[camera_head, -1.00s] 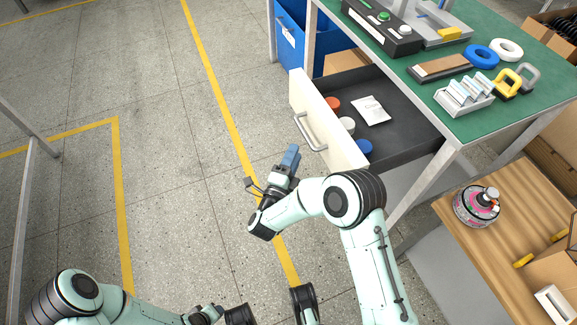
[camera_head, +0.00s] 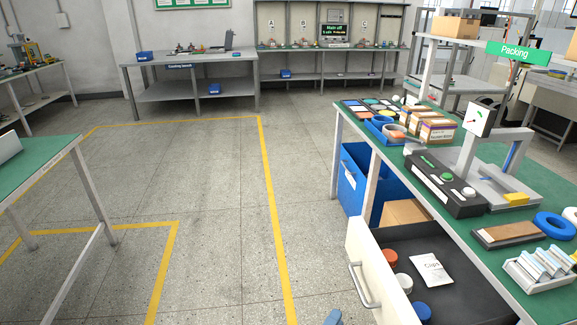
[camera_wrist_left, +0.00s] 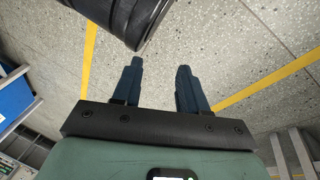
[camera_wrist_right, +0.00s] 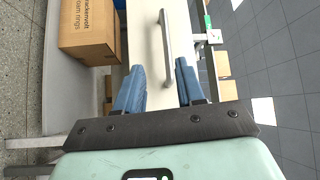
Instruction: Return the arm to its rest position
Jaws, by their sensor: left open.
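My right gripper (camera_wrist_right: 158,78) has its two blue fingers apart with nothing between them in the right wrist view. Only a blue tip of it (camera_head: 333,317) shows at the bottom edge of the head view. The white drawer front (camera_head: 378,275) with its metal handle (camera_head: 362,285) is near it; the handle also shows beyond the fingers in the right wrist view (camera_wrist_right: 168,40). My left gripper (camera_wrist_left: 159,75) has its dark blue fingers apart and empty over the floor. It is out of the head view. A dark rounded part of my own arm is close to it.
The drawer stands open under the green workbench (camera_head: 350,120), holding a white packet (camera_head: 431,268) and several round lids. A blue bin (camera_head: 352,185) is beside it. A second green table (camera_head: 40,165) stands at left. The floor (camera_head: 215,200) between is clear.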

